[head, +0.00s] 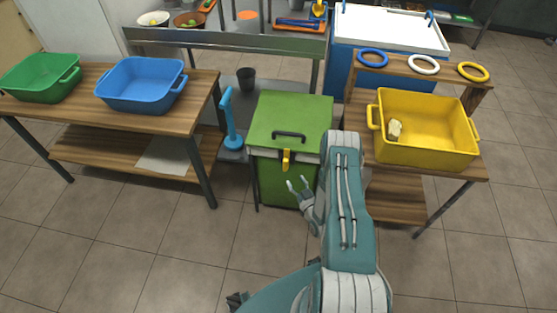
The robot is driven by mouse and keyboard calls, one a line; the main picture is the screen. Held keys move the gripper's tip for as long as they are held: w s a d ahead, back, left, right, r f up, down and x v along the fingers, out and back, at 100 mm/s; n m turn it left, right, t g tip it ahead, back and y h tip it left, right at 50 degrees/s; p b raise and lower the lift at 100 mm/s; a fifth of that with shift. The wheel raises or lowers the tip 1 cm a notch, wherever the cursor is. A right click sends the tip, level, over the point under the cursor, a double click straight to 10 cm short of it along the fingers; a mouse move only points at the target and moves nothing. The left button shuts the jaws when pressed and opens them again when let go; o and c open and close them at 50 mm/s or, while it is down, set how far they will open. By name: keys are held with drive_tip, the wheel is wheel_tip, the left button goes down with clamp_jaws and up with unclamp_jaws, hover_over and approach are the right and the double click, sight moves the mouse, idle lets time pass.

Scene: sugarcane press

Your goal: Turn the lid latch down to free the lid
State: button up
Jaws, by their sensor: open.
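The sugarcane press is a green box (275,178) standing between two wooden tables in the head view. Its green lid (290,115) lies closed on top, with a black handle (289,134) at the front. The yellow latch (286,159) sits on the upper front face, just below the handle. A blue crank or lever (229,118) stands at the left side of the box. My gripper (298,185) is open and empty, in front of the box, below and slightly right of the latch. It looks apart from the latch, though the depth gap is hard to tell.
A yellow bin (428,125) holding a pale lump (394,129) stands on the right table. Blue (140,85) and green (38,78) bins stand on the left table. Blue, white and yellow rings lie on a shelf at right. The floor before the box is clear.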

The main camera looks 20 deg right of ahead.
sight(285, 164)
drive_tip(key=w, duration=1)
drive_tip(key=shift+w, duration=0.25)
drive_tip(key=shift+d, duration=0.35)
drive_tip(key=c, duration=0.6)
clamp_jaws()
drive_tip(key=shift+a, duration=0.2)
